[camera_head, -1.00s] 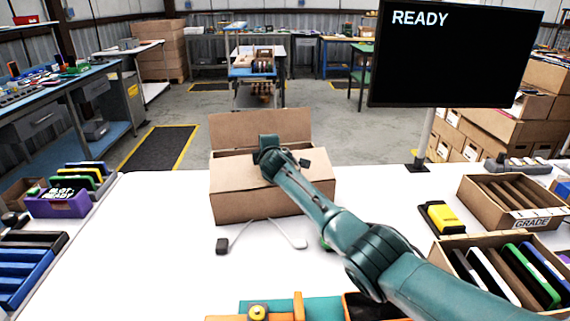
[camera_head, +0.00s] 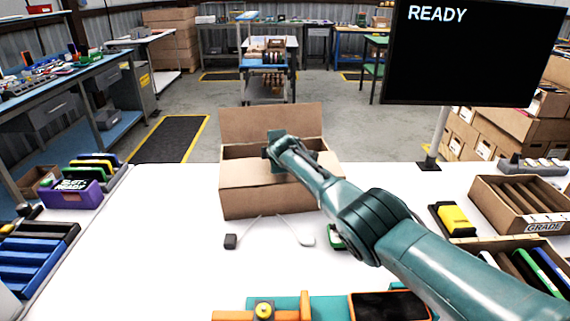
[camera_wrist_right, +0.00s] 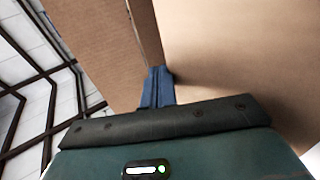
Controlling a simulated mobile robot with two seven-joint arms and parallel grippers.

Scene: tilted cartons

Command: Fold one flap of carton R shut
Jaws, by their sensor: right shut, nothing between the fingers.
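Carton R (camera_head: 265,199) is an open brown cardboard box near the back edge of the white table in the head view. Its back flap (camera_head: 270,122) stands upright. A front panel or flap (camera_head: 250,170) slopes above a crease on the near side, with a dark gap behind it. My right gripper (camera_head: 274,150) is at the opening, between front and back flaps, hiding part of them. In the right wrist view, the blue fingers (camera_wrist_right: 157,88) are together and empty, close beside a cardboard edge; I cannot tell whether they touch it. The left gripper is out of view.
A two-pronged stand (camera_head: 270,231) lies in front of the carton. A purple bin (camera_head: 75,194) is at left, a yellow item (camera_head: 453,219) and a GRADE carton (camera_head: 525,207) at right. The monitor (camera_head: 470,55) rises at back right. Table left of the carton is clear.

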